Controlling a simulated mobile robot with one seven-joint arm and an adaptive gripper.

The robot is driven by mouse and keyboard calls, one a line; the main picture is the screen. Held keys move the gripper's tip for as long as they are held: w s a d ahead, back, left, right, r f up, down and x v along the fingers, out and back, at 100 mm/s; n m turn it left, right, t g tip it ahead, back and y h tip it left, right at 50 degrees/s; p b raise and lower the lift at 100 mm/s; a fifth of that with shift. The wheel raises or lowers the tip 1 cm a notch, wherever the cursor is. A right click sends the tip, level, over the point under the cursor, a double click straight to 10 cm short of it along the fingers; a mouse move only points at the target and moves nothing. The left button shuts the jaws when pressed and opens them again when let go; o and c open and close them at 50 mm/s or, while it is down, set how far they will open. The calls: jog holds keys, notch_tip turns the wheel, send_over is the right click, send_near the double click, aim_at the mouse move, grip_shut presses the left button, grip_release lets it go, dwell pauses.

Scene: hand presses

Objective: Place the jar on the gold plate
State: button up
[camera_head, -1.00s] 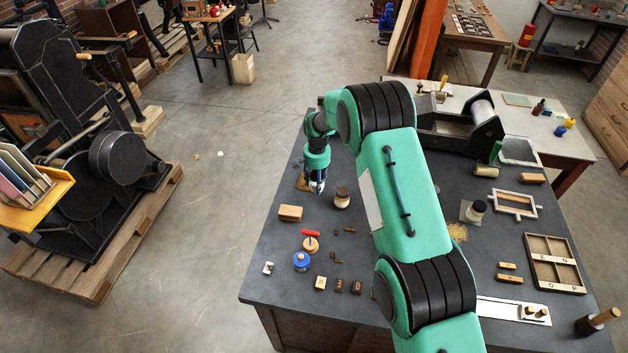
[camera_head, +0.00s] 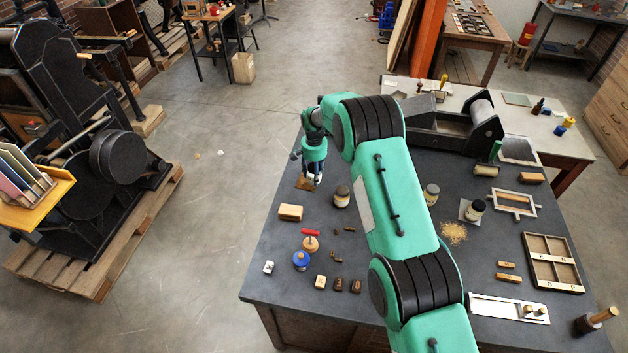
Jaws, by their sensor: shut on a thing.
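My gripper (camera_head: 314,178) hangs at the far left part of the dark table, over or just beside the gold plate (camera_head: 303,185). It is shut on a small pale thing, apparently the jar (camera_head: 313,176), mostly hidden by the fingers. The gold plate is a small brownish-gold square lying flat, partly covered by my gripper. Whether the jar touches the plate I cannot tell.
Similar jars stand close by to the right (camera_head: 342,197), farther right (camera_head: 431,195) and on a pale plate (camera_head: 475,211). A wooden block (camera_head: 290,212) lies in front of the gold plate. A press (camera_head: 455,130) stands at the back.

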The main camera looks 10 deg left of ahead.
jog(key=shift+w+f, duration=0.1)
jog(key=shift+w, duration=0.05)
jog(key=shift+f+p, duration=0.4)
jog(key=shift+f, duration=1.25)
jog(key=shift+f, duration=0.1)
jog(key=o, duration=1.3)
jog(key=shift+o, duration=0.2)
jog(key=shift+r+b, duration=0.7)
jog(key=shift+r, duration=5.4)
